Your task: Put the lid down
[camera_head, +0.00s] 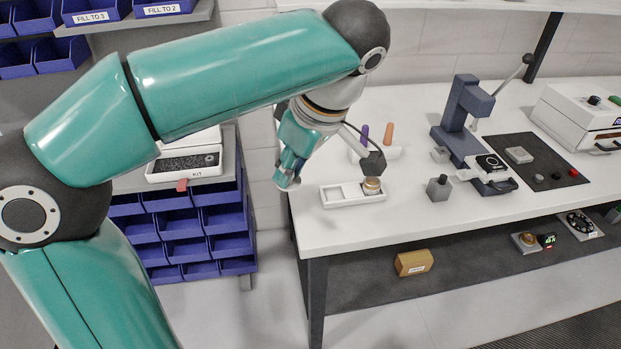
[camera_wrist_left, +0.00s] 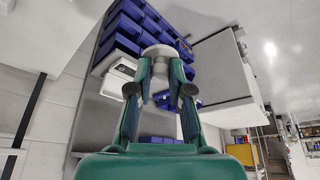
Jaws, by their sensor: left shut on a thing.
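My left gripper (camera_head: 289,176) reaches down at the front left corner of the white workbench and stands left of the tray there. Its fingers also show in the left wrist view (camera_wrist_left: 160,92), closed in on a pale grey round piece (camera_wrist_left: 160,54), which looks like the lid. The piece sits between and just beyond the fingertips. In the head view it is mostly hidden by the fingers, and I cannot tell its tilt. My right gripper is not in view.
A white compartment tray (camera_head: 338,203) holds a small brass-topped round part (camera_head: 372,186). A grey block with a black knob (camera_head: 438,188) and a blue press (camera_head: 462,115) stand to the right. Blue bins (camera_head: 185,225) are below left. The bench front between tray and block is clear.

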